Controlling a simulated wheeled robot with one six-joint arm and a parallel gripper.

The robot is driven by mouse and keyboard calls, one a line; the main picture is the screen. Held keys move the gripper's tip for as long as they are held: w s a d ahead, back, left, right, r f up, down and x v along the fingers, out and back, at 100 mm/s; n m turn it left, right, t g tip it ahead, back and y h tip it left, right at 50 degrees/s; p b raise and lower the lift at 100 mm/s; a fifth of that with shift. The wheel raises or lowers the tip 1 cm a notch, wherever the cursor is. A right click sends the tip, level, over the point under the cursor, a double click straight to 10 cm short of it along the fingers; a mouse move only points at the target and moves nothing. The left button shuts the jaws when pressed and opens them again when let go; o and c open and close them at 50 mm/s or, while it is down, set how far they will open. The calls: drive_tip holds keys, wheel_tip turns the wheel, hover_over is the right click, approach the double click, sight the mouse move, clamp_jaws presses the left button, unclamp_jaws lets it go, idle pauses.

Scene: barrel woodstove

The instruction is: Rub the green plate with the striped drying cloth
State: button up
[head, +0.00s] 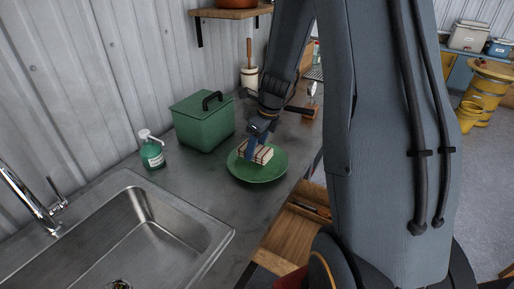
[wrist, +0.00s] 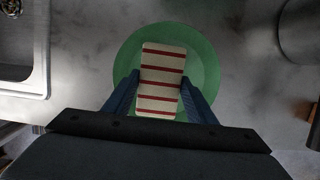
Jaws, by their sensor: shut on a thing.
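The green plate (head: 258,172) lies on the grey counter to the right of the sink. The striped drying cloth (head: 262,153), white with red stripes and folded into a block, is over the plate; it looks to be on or just above the plate's surface. My gripper (head: 253,148) is shut on the cloth from above. In the wrist view the cloth (wrist: 162,75) sits between the two blue fingers of my gripper (wrist: 160,100), with the plate (wrist: 205,65) beneath it. The wrist view does not show clearly whether cloth and plate touch.
A green lidded box (head: 203,122) stands close behind the plate. A green soap bottle (head: 151,150) stands by the sink (head: 150,225). A white crock (head: 250,78) and a small wooden stand (head: 302,108) are farther along the counter. An open wooden drawer (head: 290,238) juts out below the counter edge.

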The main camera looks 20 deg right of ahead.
drive_tip(key=shift+r+p, duration=1.2)
drive_tip(key=shift+r, duration=0.15)
drive_tip(key=shift+a, duration=0.1)
